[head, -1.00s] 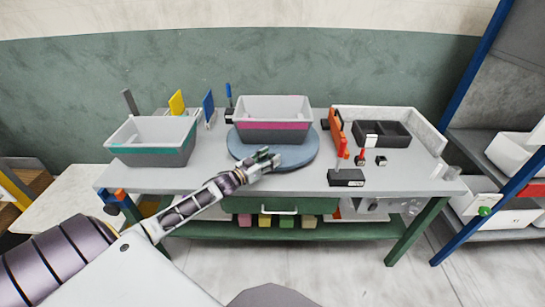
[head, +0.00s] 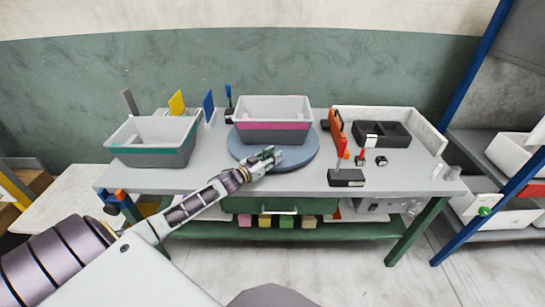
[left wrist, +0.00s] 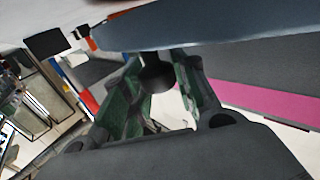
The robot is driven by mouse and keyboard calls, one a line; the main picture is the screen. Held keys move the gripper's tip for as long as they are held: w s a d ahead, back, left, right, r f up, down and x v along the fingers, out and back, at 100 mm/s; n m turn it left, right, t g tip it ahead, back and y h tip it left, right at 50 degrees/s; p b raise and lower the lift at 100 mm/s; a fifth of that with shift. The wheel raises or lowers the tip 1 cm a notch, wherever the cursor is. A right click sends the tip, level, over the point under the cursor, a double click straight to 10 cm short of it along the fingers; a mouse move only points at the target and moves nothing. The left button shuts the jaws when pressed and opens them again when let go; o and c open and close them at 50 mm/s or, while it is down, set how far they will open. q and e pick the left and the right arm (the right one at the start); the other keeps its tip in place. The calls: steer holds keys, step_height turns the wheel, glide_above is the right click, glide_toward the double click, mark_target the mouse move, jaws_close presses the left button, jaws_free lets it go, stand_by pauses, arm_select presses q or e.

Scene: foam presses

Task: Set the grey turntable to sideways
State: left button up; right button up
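The grey turntable (head: 303,155) is a round blue-grey disc in the middle of the table. A grey bin with a pink band (head: 273,120) stands on it. My left gripper (head: 272,155) is at the disc's front edge, left of its middle. In the left wrist view the disc (left wrist: 210,25) spans the top, and the pink-banded bin (left wrist: 260,97) is at right. The left gripper's fingers (left wrist: 160,85) are apart, with a dark round knob (left wrist: 157,76) between their tips. I cannot tell whether they touch it. My right gripper is in neither view.
A grey bin with a teal band (head: 150,157) stands at the table's left. A small dark block with a red-tipped lever (head: 346,178) and a dark divided tray (head: 383,134) are on the right. A shelf rack (head: 495,150) stands beyond the table's right end.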

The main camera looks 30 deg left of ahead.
arm_select(q)
jaws_close()
steer(key=shift+w+d, duration=0.1)
steer(key=shift+d, duration=0.05)
